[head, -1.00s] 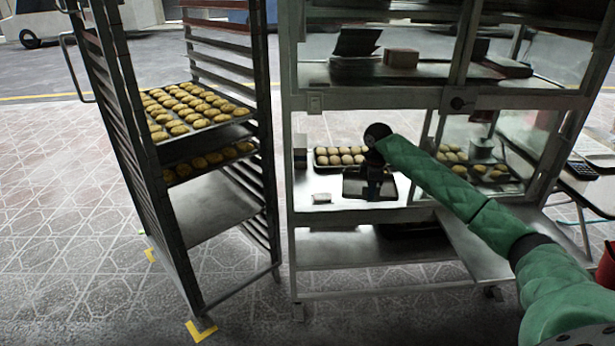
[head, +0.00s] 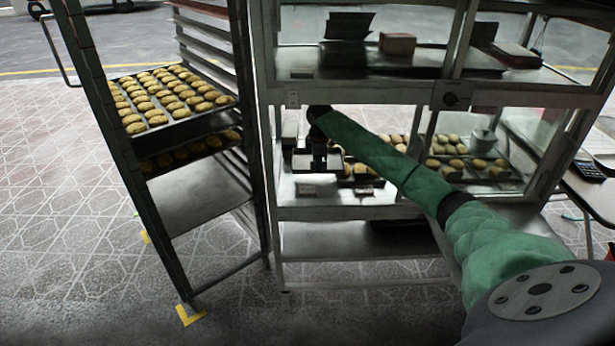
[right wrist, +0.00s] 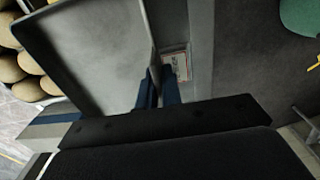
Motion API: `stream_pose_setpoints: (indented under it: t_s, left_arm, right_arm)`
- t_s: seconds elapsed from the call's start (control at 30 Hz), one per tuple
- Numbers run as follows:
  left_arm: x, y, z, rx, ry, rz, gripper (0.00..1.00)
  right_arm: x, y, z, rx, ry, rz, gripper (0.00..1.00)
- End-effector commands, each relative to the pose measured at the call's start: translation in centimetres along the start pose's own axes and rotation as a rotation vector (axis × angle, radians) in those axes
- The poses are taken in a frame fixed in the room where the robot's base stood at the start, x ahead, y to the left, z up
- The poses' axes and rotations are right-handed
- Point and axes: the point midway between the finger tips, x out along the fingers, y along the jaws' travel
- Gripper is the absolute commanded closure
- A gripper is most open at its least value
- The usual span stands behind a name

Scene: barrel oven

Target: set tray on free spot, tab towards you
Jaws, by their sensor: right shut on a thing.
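My right gripper (head: 319,160) is over the lit shelf (head: 345,212) of the glass-sided stand. In the right wrist view the blue fingers (right wrist: 160,92) are shut on the upright wall of an empty grey tray (right wrist: 103,48). The tray (head: 303,160) also shows in the head view, at the left end of the shelf, partly hidden by the gripper. Whether it touches the shelf is unclear. A small white label (right wrist: 178,66) shows beside the fingers. I cannot make out the tab. My left gripper is not in view.
Trays of buns (head: 466,158) stand to the right on the same shelf. A tall rack (head: 99,110) with a full pastry tray (head: 170,100) stands close on the left. The stand's posts and upper shelf frame the opening. A lower shelf (head: 335,240) looks mostly bare.

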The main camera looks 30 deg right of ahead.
Motion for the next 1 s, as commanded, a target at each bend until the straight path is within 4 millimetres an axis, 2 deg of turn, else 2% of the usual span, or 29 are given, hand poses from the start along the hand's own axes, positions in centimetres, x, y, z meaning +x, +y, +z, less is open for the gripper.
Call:
stream_pose_setpoints:
  t_s: [0.13,0.33,0.47,0.77,1.0]
  left_arm:
    - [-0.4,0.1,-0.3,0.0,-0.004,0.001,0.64]
    - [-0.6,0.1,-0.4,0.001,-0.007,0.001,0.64]
    - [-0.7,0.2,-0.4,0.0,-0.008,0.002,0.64]
    - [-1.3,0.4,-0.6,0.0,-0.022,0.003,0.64]
    - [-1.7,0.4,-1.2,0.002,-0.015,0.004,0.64]
  right_arm:
    - [1.4,1.3,-2.4,0.0,0.002,-0.001,1.0]
    - [2.5,2.2,-3.9,0.0,0.001,-0.001,1.0]
    - [3.0,2.3,-4.0,0.0,0.0,-0.001,1.0]
    - [6.4,2.3,-3.9,0.002,0.0,0.0,1.0]
    - [6.6,2.3,-3.9,0.001,0.0,0.001,1.0]
